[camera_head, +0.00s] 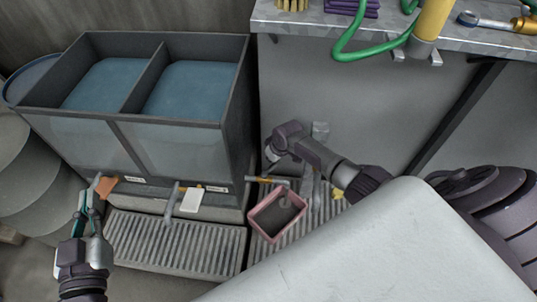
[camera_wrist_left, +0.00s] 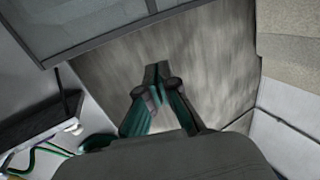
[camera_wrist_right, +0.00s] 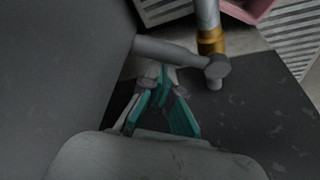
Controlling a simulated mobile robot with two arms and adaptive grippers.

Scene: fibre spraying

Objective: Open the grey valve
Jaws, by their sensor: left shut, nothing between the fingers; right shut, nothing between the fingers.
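The grey valve (camera_head: 283,180), a grey pipe with a brass collar, sticks out at the lower right of the double tank, above the pink bin. In the right wrist view its grey bar (camera_wrist_right: 168,51) runs sideways from the pipe end. My right gripper (camera_head: 269,163) is shut and empty just behind the valve in the head view. In its wrist view, the shut fingertips (camera_wrist_right: 161,70) are close to the bar; contact cannot be told. My left gripper (camera_head: 87,196) is shut and empty near the orange-tagged tap; its fingertips show in the left wrist view (camera_wrist_left: 157,72).
The double tank (camera_head: 120,121) holds blue liquid. Two more taps bear an orange tag (camera_head: 107,186) and a white tag (camera_head: 191,199). The pink bin (camera_head: 256,221) stands on a slatted grate (camera_head: 170,243). A workbench (camera_head: 300,23) with a green hose (camera_head: 345,52) is at the back right.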

